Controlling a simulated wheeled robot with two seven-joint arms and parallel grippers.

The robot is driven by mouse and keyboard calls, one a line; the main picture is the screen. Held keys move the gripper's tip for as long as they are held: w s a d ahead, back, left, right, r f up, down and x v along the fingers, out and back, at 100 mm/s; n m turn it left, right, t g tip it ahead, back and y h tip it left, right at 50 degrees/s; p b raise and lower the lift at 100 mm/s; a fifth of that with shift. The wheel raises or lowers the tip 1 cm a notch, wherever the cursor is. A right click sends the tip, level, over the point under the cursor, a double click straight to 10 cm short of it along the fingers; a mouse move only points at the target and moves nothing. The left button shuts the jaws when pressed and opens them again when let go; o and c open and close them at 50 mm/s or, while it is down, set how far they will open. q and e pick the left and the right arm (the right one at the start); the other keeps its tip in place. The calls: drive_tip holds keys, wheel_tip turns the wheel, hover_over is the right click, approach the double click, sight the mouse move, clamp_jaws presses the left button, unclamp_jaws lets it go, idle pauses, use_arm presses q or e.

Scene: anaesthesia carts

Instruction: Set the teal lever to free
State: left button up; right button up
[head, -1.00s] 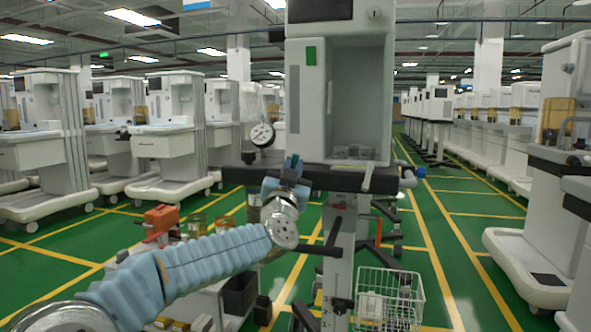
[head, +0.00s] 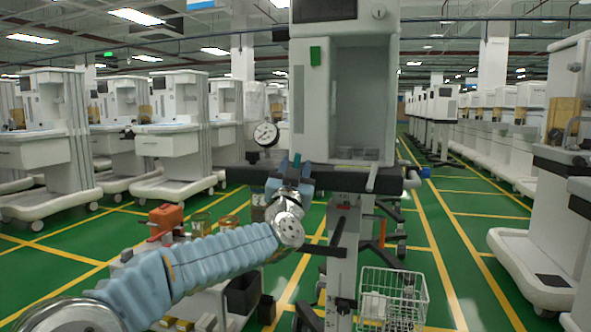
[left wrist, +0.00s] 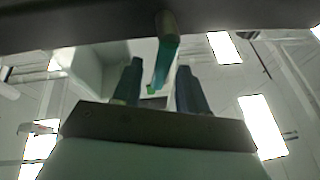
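The teal lever (left wrist: 166,52) hangs from the dark underside of the cart's rail in the left wrist view. In the head view a small teal piece of it (head: 297,159) shows at the rail's front edge, partly hidden by my gripper. My left gripper (left wrist: 160,80) has its two dark fingers apart, one on each side of the lever's line, with the lever's lower end appearing in the gap. I cannot tell whether a finger touches it. In the head view the left gripper (head: 295,172) is just below the rail. My right gripper is not in view.
The cart's dark rail (head: 385,180) runs above my gripper, with a round gauge (head: 266,134) at its left. A post (head: 342,250), a dark bar and a wire basket (head: 392,298) are below. An orange item (head: 166,217) stands at lower left. Green floor is clear at right.

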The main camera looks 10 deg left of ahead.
use_arm(q)
drive_tip(key=b+v, duration=0.1)
drive_tip(key=v, duration=1.2)
drive_tip(key=shift+s, duration=0.4)
drive_tip(key=shift+f, duration=0.2)
